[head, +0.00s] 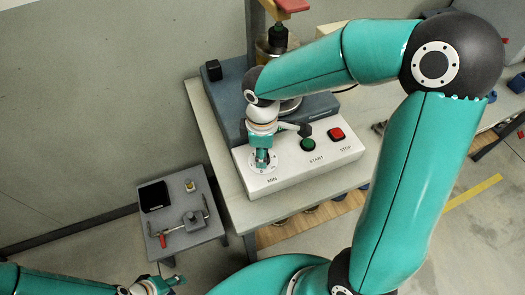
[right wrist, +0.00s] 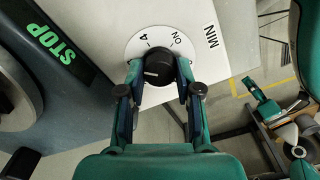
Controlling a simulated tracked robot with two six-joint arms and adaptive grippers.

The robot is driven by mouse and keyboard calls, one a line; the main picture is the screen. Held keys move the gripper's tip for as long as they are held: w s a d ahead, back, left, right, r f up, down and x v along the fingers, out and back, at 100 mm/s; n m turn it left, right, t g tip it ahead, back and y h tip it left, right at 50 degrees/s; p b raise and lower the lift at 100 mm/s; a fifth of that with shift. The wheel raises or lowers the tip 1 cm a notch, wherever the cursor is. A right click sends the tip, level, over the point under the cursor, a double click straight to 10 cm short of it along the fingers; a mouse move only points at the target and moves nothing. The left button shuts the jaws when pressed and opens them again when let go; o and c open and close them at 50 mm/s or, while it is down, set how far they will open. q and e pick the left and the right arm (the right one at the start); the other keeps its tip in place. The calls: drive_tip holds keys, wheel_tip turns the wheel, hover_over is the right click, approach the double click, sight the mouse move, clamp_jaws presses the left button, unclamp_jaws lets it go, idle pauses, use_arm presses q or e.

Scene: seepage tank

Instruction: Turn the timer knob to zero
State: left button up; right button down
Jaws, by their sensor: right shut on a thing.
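The timer knob (right wrist: 158,72) is black with a short white mark pointing left in the right wrist view. It sits on a round white dial (right wrist: 140,42) printed with a 4 and "ON", beside the word MIN. My right gripper (right wrist: 158,64) is shut on the knob, one finger on each side. In the head view the right gripper (head: 262,158) points down over the dial and hides the knob. The dial is on the white control box (head: 290,182). My left gripper (head: 152,286) is at the bottom left, away from the box; its jaws are too small to read.
A green START button (head: 308,145) and red STOP button (head: 336,134) are on the box, right of the dial. A small grey table (head: 183,238) at the left holds a black tray (head: 154,196) and a red-handled tool (head: 163,240).

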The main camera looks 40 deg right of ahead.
drive_tip(key=shift+w+r+n, duration=0.1)
drive_tip(key=shift+n, duration=1)
drive_tip(key=c, duration=0.8)
unclamp_jaws()
wheel_tip(320, 180, up, 12)
drive_tip(key=shift+f, duration=0.1)
